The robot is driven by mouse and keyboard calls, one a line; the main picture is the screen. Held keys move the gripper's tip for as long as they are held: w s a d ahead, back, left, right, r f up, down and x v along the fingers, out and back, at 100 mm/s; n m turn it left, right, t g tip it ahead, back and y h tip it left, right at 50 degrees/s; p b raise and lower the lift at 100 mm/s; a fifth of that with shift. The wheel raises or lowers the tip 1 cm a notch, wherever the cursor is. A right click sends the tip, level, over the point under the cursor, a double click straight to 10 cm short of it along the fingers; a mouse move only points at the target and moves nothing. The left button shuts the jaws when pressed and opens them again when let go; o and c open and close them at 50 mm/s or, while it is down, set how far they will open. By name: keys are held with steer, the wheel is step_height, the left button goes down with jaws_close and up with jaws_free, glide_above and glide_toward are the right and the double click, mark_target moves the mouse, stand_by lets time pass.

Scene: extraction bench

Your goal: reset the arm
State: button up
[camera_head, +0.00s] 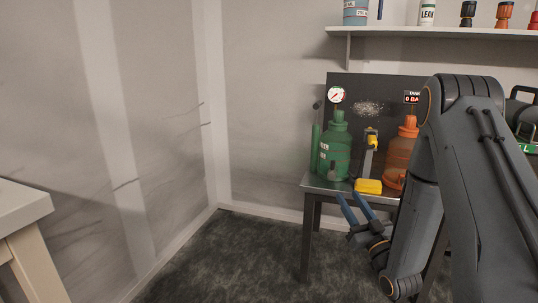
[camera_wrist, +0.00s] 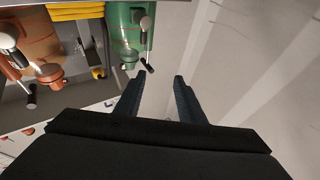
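My arm reaches down from the right in the head view, bent at its elbow in front of the bench. My gripper (camera_head: 348,199) is low in front of the bench's front edge, with its two blue fingers apart and nothing seen between them. In the wrist view my gripper (camera_wrist: 159,79) also shows two separate fingers with an empty gap. The green bottle (camera_head: 334,150) stands upright on the metal bench (camera_head: 316,183), behind the fingers. The orange bottle (camera_head: 397,160) is partly hidden by my arm.
A yellow block (camera_head: 368,186) lies at the bench's front edge. A pressure gauge (camera_head: 336,94) sits above the green bottle. A wall shelf (camera_head: 430,32) holds containers. A pale table (camera_head: 22,203) stands at left. The dark floor (camera_head: 235,262) between is clear.

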steer(key=w+a+f+n+g, duration=0.1)
steer(key=a+g, duration=0.2)
steer(key=a, duration=0.3)
steer(key=w+a+g, duration=0.2)
steer(key=a, duration=0.4)
steer(key=s+a+f+n+g+h, duration=0.1)
steer(key=s+a+g+h, duration=0.1)
steer(key=s+a+g, duration=0.55)
steer(key=s+a+r+n+g+h, duration=0.1)
steer(key=s+a+g, duration=0.15)
steer(key=s, duration=0.95)
steer(key=s+a+g+h, duration=0.1)
steer(key=s+a+g, duration=0.15)
steer(key=s, duration=0.95)
steer(key=s+a+r+n+g+h, duration=0.15)
steer(key=s+g, duration=0.25)
steer(key=s, duration=0.8)
steer(key=d+r+m+p, duration=0.4)
steer(key=d+r+p, duration=0.6)
steer(key=r+p, duration=0.3)
steer(key=d+r+m+p, duration=0.3)
steer(key=d+r+p, duration=0.7)
steer(key=p, duration=0.7)
steer(key=shift+w+d+r+m, duration=0.15)
steer(key=shift+d+r+m, duration=0.15)
steer(key=shift+r, duration=1.3)
steer(key=shift+a+h, duration=0.1)
steer(key=shift+h, duration=0.15)
